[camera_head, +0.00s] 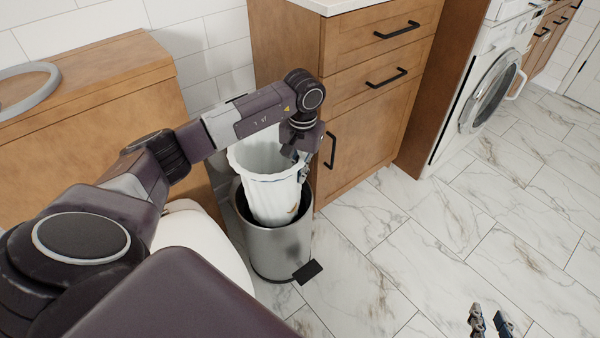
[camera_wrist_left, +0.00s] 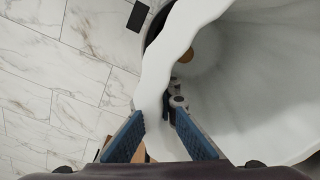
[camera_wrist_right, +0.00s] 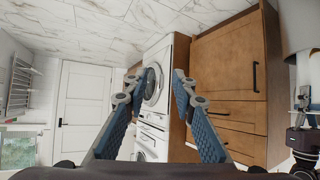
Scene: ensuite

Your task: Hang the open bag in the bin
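The open bag (camera_head: 271,191) is white with a wavy rim and its mouth faces up. Its lower part is inside the grey metal bin (camera_head: 281,250), and its upper part stands well above the bin's rim, slightly tilted. My left gripper (camera_head: 303,169) is at the right side of the bag's rim. In the left wrist view the bag (camera_wrist_left: 252,85) has its wall between the blue fingers, one inside and one outside; the outer fingertip is hidden. It appears shut on that wall. My right gripper (camera_head: 490,319) is open and empty, low at the right; its fingers are apart in the right wrist view (camera_wrist_right: 155,90).
A wooden cabinet (camera_head: 367,125) stands close behind and right of the bin. A white toilet (camera_head: 195,240) is close on the left. The bin's black pedal (camera_head: 308,272) points forward. A washing machine (camera_head: 492,90) stands further right. The marble floor (camera_head: 440,235) is clear.

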